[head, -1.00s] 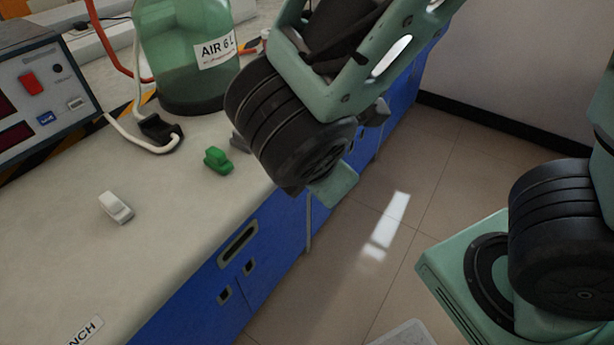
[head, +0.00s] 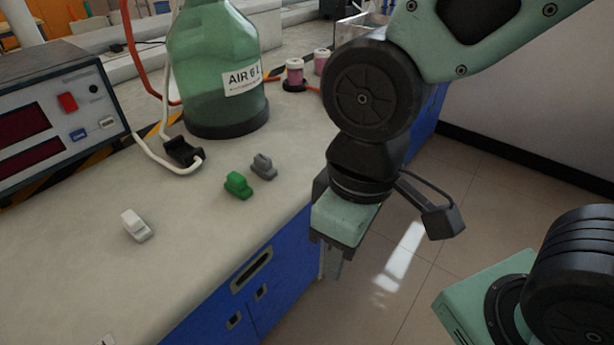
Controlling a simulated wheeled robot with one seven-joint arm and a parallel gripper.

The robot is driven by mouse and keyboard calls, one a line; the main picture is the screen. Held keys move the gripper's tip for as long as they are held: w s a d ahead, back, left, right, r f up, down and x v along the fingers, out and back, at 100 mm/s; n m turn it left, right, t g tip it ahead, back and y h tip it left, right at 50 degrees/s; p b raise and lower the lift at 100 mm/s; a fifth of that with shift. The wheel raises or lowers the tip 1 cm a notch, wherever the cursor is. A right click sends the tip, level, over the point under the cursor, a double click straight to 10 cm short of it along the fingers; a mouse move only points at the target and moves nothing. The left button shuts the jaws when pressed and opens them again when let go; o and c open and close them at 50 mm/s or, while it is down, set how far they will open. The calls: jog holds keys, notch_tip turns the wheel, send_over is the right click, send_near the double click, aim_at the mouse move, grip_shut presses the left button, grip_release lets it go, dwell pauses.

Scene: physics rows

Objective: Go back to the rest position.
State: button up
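My gripper (head: 334,265) hangs at the end of my arm, pointing down, just past the bench's front edge and over the floor. Its fingers show only partly, mostly from behind, so whether they are open or shut is unclear. I see nothing held in it. On the bench top (head: 90,270) stand a white toy-like car (head: 137,226), a green one (head: 238,185) and a grey one (head: 264,166), all apart from my gripper.
A green glass bottle (head: 215,75) labelled AIR stands at the back. A meter box (head: 60,105) is at the left. Pink-filled jars (head: 295,72) stand farther back. Blue drawers (head: 250,280) front the bench. The floor (head: 470,190) at the right is clear.

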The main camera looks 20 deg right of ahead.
notch_tip(320, 180, up, 15)
jog(key=p, duration=1.5)
jog(key=shift+r, duration=0.2)
